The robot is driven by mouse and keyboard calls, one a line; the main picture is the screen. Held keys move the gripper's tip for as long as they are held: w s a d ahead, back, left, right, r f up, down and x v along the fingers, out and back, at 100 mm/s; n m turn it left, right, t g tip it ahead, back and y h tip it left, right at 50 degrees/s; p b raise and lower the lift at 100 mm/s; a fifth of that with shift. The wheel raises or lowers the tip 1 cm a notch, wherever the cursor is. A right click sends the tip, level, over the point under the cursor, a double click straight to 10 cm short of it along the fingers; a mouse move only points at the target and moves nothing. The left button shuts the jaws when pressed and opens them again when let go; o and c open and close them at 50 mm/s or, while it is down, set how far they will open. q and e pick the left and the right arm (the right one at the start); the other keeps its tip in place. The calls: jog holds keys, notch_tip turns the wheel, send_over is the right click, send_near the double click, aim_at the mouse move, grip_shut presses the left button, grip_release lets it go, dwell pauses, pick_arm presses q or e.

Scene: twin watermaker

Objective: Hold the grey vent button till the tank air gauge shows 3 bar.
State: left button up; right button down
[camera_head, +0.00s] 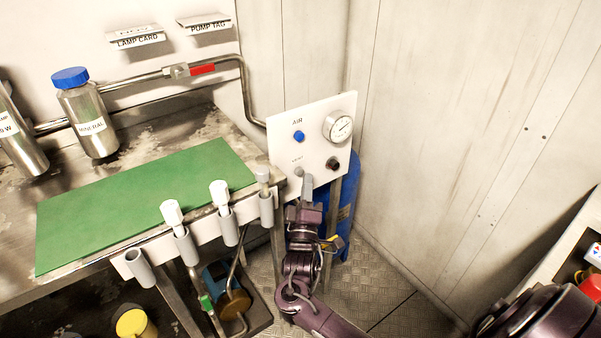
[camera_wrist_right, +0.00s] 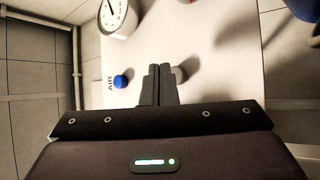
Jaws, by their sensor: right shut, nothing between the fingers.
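The grey vent button (camera_head: 298,171) sits low on the white air panel (camera_head: 315,150), under a small label. In the right wrist view the grey button (camera_wrist_right: 181,75) shows right beside the fingertips. My right gripper (camera_head: 307,178) is shut and empty, its fingertips at the panel's lower part; the fingers (camera_wrist_right: 160,70) also show pressed together in the wrist view. I cannot tell whether they touch the button. The round white tank air gauge (camera_head: 338,126) is at the panel's upper right, also in the wrist view (camera_wrist_right: 115,14); its numbers are too small to read. My left gripper is not in view.
A blue button (camera_head: 299,136) and a dark knob (camera_head: 333,163) share the panel. A blue tank (camera_head: 347,205) stands behind it. Left are a bench with a green mat (camera_head: 140,200), a MINERAL bottle (camera_head: 88,115) and holders with white-topped tools (camera_head: 220,193).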

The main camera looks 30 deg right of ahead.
jog(key=shift+w, duration=0.2)
dwell(0.7)
jog(key=shift+w, duration=0.25)
jog(key=shift+w, duration=0.4)
dwell(6.5)
